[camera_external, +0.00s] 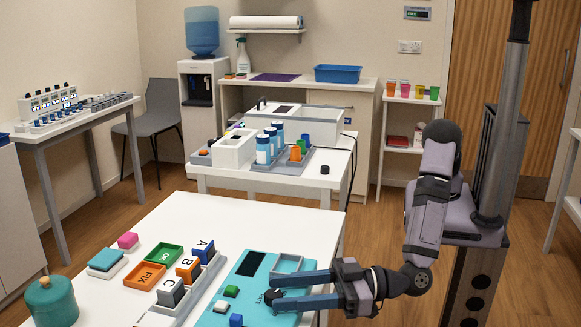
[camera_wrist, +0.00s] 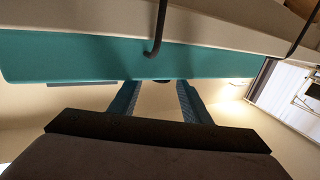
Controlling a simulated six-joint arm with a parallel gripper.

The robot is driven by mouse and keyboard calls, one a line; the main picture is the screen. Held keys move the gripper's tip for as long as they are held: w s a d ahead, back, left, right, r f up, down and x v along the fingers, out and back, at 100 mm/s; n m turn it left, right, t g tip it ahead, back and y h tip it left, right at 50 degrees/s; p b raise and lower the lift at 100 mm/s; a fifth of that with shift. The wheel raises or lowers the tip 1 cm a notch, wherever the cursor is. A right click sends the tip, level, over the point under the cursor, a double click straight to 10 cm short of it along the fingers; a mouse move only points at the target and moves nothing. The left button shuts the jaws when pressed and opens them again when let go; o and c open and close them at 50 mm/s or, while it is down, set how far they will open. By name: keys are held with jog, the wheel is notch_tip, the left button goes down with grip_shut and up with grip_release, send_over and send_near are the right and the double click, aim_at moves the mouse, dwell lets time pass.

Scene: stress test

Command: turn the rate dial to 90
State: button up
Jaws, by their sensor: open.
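A teal panel (camera_external: 243,290) lies on the white table in the external view, with a dark screen, a pale tray and small green and blue blocks on it. A small dark knob (camera_external: 272,296), probably the rate dial, is at its right part. Its markings and setting are too small to read. My gripper (camera_external: 271,291) reaches in from the right, fingers level and apart, with the tips beside the knob. Whether they touch it I cannot tell. In the wrist view the two fingers (camera_wrist: 160,92) point at a teal surface (camera_wrist: 70,62), with a dark rounded bit (camera_wrist: 163,81) between the tips.
Left of the panel stand a grey rack of lettered blocks (camera_external: 190,270), green and orange trays (camera_external: 145,276) and a teal pot (camera_external: 51,302). The back of the white table (camera_external: 200,215) is clear.

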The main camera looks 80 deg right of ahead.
jog(key=shift+x, duration=1.45)
jog(key=c, duration=1)
